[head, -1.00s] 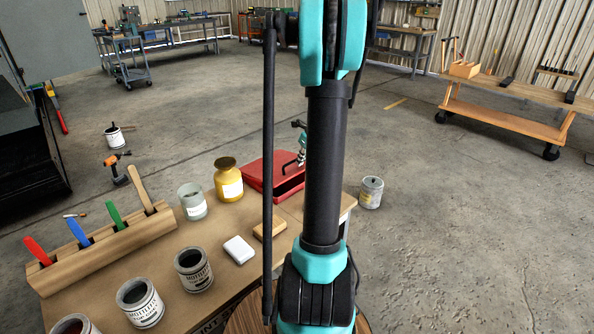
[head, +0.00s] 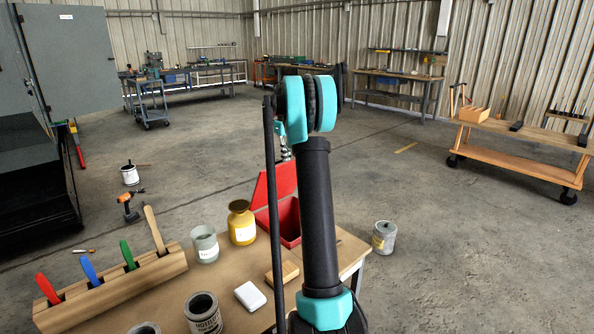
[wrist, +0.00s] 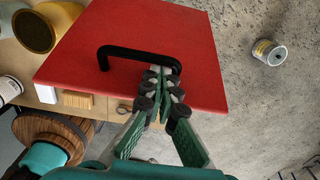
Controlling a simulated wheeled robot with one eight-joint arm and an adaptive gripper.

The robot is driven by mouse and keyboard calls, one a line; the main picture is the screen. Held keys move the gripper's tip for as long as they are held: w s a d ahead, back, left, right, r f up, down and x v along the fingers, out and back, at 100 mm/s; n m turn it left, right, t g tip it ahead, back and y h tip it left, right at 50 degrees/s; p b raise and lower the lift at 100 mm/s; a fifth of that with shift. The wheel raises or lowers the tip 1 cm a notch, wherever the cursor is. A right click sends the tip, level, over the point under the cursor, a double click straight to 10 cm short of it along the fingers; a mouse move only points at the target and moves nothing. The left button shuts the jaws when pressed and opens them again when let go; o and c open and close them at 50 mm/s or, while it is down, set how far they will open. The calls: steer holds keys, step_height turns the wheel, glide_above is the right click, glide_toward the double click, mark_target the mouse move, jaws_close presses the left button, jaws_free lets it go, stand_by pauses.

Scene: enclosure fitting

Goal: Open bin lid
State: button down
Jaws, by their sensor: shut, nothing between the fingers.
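The red bin (head: 291,222) stands at the far right corner of the workbench. Its lid (head: 268,189) is raised and tilted up, so part of the open inside shows. In the wrist view the red lid (wrist: 150,35) fills the upper middle, with its black handle (wrist: 125,53) across it. My gripper (wrist: 158,75) is shut, with its fingertips at the right part of the handle; I cannot tell whether they touch it. In the head view my gripper (head: 284,153) is small above the lid, partly hidden by my arm.
A yellow jar (head: 242,226) and a glass jar (head: 204,245) stand left of the bin. A paint can (head: 384,238) stands on the floor to the right.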

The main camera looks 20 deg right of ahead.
steer(key=w+a, duration=0.4)
steer(key=w, duration=0.7)
steer(key=shift+w+r, duration=0.35)
steer(key=shift+a, duration=0.1)
